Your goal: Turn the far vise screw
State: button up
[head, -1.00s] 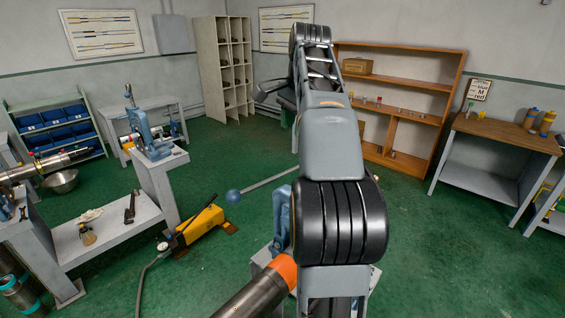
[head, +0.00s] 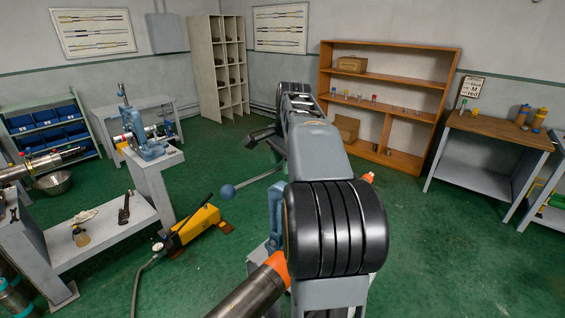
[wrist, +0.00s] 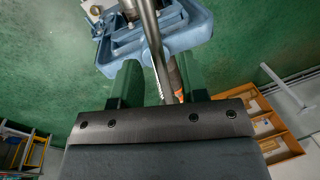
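A blue vise (head: 276,212) stands largely hidden behind my arm in the head view, with a dark pipe with an orange end (head: 252,290) in front of it. Another blue vise (head: 143,138) stands on the left bench. In the wrist view, a blue vise body (wrist: 180,30) fills the top, and a grey metal bar (wrist: 152,45) runs down from it toward my gripper (wrist: 158,80). The two green fingers are apart, and the bar passes across the gap between them; I cannot tell its depth. The fingers are not clear in the head view.
A yellow tool (head: 192,228) with a long ball-ended lever (head: 228,191) lies on the floor left of my arm. The left bench (head: 105,235) holds tools. An orange-brown shelf (head: 400,62) and a table (head: 490,128) stand right.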

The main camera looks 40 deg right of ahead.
jog(key=shift+f, duration=0.15)
grip_shut()
dwell(0.4)
